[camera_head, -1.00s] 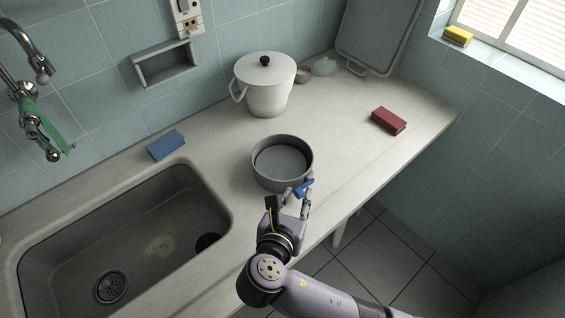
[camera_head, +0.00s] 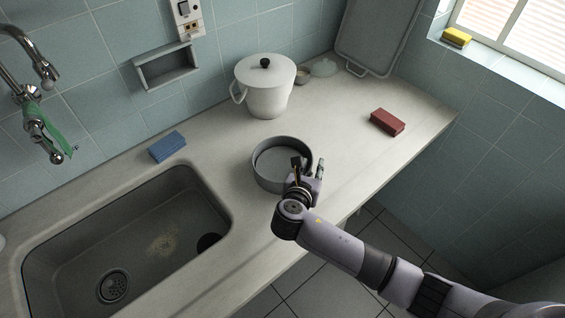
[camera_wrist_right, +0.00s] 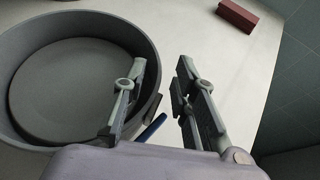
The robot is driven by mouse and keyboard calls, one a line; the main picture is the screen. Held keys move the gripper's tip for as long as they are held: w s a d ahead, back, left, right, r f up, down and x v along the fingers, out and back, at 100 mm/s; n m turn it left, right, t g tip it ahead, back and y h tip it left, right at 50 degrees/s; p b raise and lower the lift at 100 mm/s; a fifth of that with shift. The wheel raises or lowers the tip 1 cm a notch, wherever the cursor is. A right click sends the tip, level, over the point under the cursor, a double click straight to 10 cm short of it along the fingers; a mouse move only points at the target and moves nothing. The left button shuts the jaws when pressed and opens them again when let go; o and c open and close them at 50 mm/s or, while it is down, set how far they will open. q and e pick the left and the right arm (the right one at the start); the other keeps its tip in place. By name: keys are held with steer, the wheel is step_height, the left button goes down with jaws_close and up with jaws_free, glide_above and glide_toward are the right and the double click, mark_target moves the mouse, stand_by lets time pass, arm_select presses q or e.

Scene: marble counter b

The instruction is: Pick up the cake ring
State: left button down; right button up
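The cake ring (camera_head: 265,179) is a round grey ring with a low wall, lying flat on the counter right of the sink. It fills the left of the right wrist view (camera_wrist_right: 70,24). My right gripper (camera_head: 308,165) is at its front right side, with its fingers apart. In the wrist view the gripper (camera_wrist_right: 160,72) has its left finger over the inside of the ring and its right finger outside, with the wall between them. Contact cannot be made out. A small blue piece (camera_wrist_right: 151,128) shows beside the wall. My left gripper is out of view.
A white lidded pot (camera_head: 266,95) stands behind the ring. A blue block (camera_head: 167,146) lies by the sink (camera_head: 125,240), left. A red block (camera_head: 387,121) lies to the right. The counter (camera_head: 345,140) between ring and red block is clear.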

steer(key=shift+x, duration=0.75)
steer(key=shift+a, duration=0.1)
steer(key=shift+c, duration=0.3)
jaws_close()
steer(key=shift+r, duration=0.1)
